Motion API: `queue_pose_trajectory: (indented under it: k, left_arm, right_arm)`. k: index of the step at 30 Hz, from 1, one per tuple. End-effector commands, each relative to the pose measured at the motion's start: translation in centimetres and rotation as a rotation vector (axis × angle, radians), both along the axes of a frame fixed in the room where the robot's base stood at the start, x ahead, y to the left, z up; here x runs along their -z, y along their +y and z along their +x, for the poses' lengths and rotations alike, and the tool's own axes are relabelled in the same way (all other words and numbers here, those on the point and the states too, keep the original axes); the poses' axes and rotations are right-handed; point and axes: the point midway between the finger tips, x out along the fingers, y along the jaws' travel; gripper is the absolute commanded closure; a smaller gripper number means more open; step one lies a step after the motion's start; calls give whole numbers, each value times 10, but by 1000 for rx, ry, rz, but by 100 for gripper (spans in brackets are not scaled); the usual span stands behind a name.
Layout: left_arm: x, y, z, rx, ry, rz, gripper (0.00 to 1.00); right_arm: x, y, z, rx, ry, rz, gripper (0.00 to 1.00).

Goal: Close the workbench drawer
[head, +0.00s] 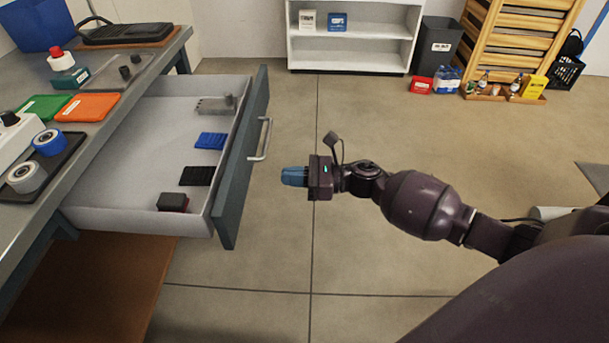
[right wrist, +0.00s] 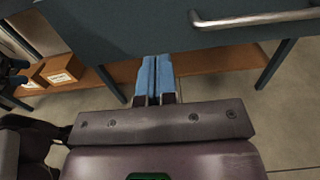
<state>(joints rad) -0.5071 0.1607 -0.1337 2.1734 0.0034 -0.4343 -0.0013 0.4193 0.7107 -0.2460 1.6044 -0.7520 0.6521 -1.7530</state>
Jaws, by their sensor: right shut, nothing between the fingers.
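The workbench drawer (head: 245,165) is pulled well out from under the workbench top (head: 75,165). Its dark front carries a silver bar handle (head: 262,138), which also shows at the upper right in the right wrist view (right wrist: 255,18). My right gripper (head: 284,176) has blue fingers and is shut and empty. It is in front of the drawer front, a little right of and lower than the handle in the head view, with a gap between. In the right wrist view the blue fingertips (right wrist: 154,62) point at the lower part of the drawer front.
Inside the drawer lie a grey block (head: 216,105), a blue piece (head: 210,141), a black piece (head: 197,176) and a dark red box (head: 173,202). A brown lower shelf (head: 110,285) lies under the bench.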

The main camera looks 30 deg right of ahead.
Motion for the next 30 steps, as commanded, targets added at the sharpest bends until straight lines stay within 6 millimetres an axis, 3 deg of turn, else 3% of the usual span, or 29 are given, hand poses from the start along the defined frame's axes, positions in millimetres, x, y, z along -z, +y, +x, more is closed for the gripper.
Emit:
queue_pose_trajectory:
  k: [6, 13, 30]
  left_arm:
    - [3, 1, -3, -1, 7, 1, 13]
    - [3, 1, -1, -1, 6, 2, 13]
    - [0, 0, 5, 3, -7, 2, 13]
  right_arm:
    - [0, 33, 22, -1, 0, 1, 100]
    - [0, 58, 39, 0, 2, 1, 100]
    - [0, 68, 46, 1, 2, 1, 100]
